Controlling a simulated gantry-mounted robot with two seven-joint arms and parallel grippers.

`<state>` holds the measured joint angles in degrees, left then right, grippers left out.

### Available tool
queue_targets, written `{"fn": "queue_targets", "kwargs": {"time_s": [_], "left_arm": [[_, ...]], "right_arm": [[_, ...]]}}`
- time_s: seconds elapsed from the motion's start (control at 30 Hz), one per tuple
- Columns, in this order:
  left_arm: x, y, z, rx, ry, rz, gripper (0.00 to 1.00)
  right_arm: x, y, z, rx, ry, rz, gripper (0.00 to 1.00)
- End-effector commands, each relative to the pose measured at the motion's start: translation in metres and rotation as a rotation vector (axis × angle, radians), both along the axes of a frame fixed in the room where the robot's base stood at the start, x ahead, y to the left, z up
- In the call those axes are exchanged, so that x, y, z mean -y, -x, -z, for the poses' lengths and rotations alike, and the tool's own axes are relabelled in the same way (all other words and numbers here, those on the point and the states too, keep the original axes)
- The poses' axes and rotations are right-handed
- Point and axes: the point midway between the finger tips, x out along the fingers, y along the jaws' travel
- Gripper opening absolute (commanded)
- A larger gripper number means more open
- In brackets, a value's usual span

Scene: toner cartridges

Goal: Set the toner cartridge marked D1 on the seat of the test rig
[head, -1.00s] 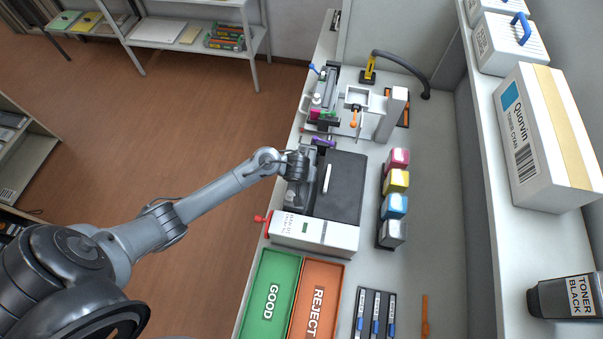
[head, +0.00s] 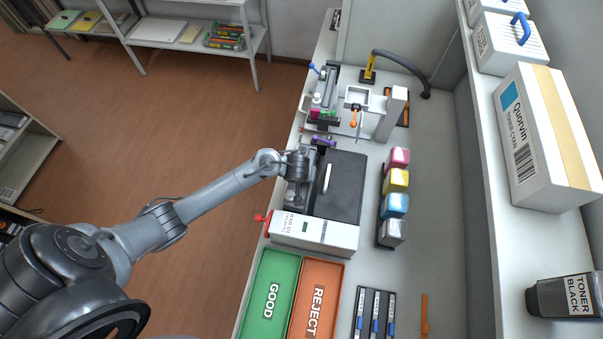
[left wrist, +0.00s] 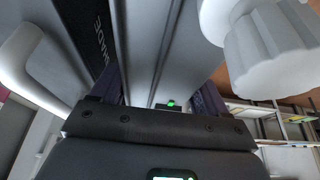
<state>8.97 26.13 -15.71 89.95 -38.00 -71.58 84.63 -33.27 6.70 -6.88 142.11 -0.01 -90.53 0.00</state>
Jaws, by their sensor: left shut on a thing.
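The test rig seems to be the white machine (head: 345,236) with a dark sliding cover (head: 345,190), a white handle and a red lever (head: 263,219). My left gripper (head: 301,190) is low over the strip left of that cover. In the left wrist view its purple-lined fingers (left wrist: 160,92) are shut on a long grey body (left wrist: 150,45), apparently the toner cartridge. Its D1 mark is not readable there. The dark cover lettered SHADE lies close on the left of that view. The seat under the gripper is hidden, so I cannot tell whether the cartridge touches it. My right gripper is not in view.
A fixture (head: 386,112) with an orange knob stands behind the rig. Several coloured cartridges (head: 396,181) stand to its right. Green (head: 258,315) and orange (head: 305,275) trays lie in front. A white knob (left wrist: 270,45) is close in the left wrist view.

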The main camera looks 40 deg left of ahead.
Motion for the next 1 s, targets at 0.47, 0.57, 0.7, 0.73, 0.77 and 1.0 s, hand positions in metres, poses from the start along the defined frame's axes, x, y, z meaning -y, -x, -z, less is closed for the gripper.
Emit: {"fn": "queue_targets", "kwargs": {"time_s": [0.47, 0.57, 0.7, 0.73, 0.77, 1.0], "left_arm": [[0.0000, -0.0009, 0.0001, 0.002, 0.000, -0.001, 0.16], [-0.0001, -0.0009, 0.0018, 0.003, 0.000, -0.001, 0.16], [-0.0002, -0.0009, 0.0046, 0.003, 0.000, -0.001, 0.16], [-0.0001, -0.0009, 0.0051, 0.003, 0.000, -0.001, 0.16], [-0.0002, -0.0009, 0.0054, 0.002, 0.000, -0.001, 0.16], [-0.0002, -0.0010, 0.0058, 0.002, 0.000, -0.001, 0.16]], "right_arm": [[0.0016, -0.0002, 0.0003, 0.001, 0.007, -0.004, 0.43], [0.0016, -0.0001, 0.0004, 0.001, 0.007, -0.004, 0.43], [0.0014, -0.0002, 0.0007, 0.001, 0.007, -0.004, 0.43], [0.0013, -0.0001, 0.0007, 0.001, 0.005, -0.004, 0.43], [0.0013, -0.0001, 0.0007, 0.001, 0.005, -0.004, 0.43], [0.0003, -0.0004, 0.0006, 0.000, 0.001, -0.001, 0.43]]}}
